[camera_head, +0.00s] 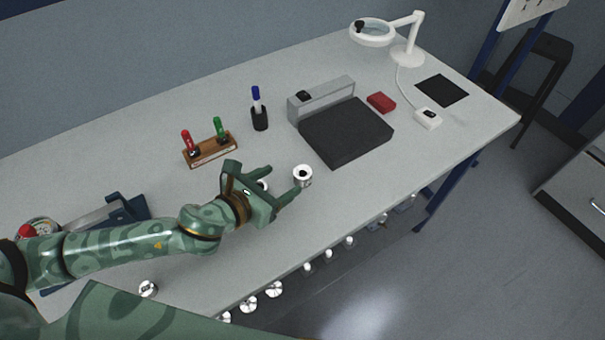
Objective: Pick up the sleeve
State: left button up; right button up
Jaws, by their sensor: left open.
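A short silver metal cylinder with a dark hole in its top (303,178), which looks like the sleeve, stands upright on the grey bench (400,160). My left gripper (283,180) reaches in from the left, its fingers spread and pointing toward this cylinder. The cylinder is just beyond the fingertips; whether the nearer finger touches it I cannot tell. A second small silver part (263,185) shows between the fingers, partly hidden by the gripper. My right gripper is not in view.
Behind stand a wooden holder with red and green tools (210,152), a marker cup (259,118) and a black pad (347,130) before a grey block. Another silver part (148,288) lies near the front edge. A red box (381,102) and magnifier lamp (407,55) are farther right.

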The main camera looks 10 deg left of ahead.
aim_at(305, 171)
pick_arm(q)
jog(key=x, duration=0.3)
jog(key=shift+w+f, duration=0.15)
jog(key=shift+w+d+f+b, duration=0.1)
jog(key=shift+w+b, duration=0.1)
jog(key=shift+b, duration=0.1)
jog(key=x, duration=0.1)
jog(key=b+x, duration=0.1)
jog(key=x, duration=0.1)
jog(key=b+x, duration=0.1)
jog(key=shift+d+f, duration=0.4)
jog(key=shift+f, duration=0.1)
jog(key=shift+w+d, duration=0.15)
jog(key=shift+w, duration=0.15)
jog(key=shift+s, duration=0.1)
jog(key=shift+c, duration=0.7)
jog(key=c, duration=1.1)
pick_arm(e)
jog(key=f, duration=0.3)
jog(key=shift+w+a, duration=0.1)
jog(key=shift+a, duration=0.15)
